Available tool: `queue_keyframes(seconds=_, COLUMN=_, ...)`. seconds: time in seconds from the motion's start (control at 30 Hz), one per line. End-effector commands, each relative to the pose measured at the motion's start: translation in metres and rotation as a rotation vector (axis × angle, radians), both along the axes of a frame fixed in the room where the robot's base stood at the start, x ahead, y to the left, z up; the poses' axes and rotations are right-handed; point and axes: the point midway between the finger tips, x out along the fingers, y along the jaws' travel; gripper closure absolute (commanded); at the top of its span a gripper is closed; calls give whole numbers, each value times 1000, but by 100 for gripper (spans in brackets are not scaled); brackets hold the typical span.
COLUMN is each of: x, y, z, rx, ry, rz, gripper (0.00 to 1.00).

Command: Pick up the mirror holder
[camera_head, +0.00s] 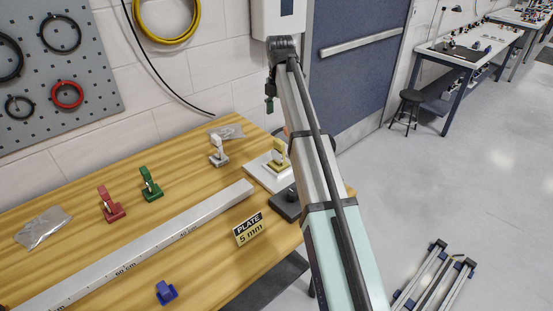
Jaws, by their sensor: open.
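Several small holder-like pieces stand on the wooden table (120,190): a red one (110,207), a green one (150,186), a grey-white one (218,152) and a blue one (166,292). A yellow piece (279,155) stands on a white plate (262,174) near the right end. I cannot tell which of these is the mirror holder. A long arm-like structure with silver and mint sections crosses the middle of the view and passes in front of the table's right end. I cannot make out my gripper.
A long metal rail (150,245) with centimetre marks runs across the table. A sign reading "PLATE 5 mm" (249,229) stands at the front edge. Clear bags (44,227) lie on the table.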

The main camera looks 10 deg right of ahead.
Motion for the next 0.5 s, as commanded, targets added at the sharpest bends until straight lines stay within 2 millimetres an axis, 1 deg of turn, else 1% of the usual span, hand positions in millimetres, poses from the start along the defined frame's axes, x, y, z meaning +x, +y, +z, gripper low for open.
queue_keyframes(seconds=0.07, x=-3, y=0, z=-14, rx=1, ry=3, rz=-1, gripper=17)
queue_keyframes(seconds=0.3, x=-3, y=0, z=-61, rx=1, ry=4, rz=-3, gripper=17)
queue_keyframes(seconds=0.5, x=-2, y=0, z=-95, rx=2, ry=3, rz=-4, gripper=17)
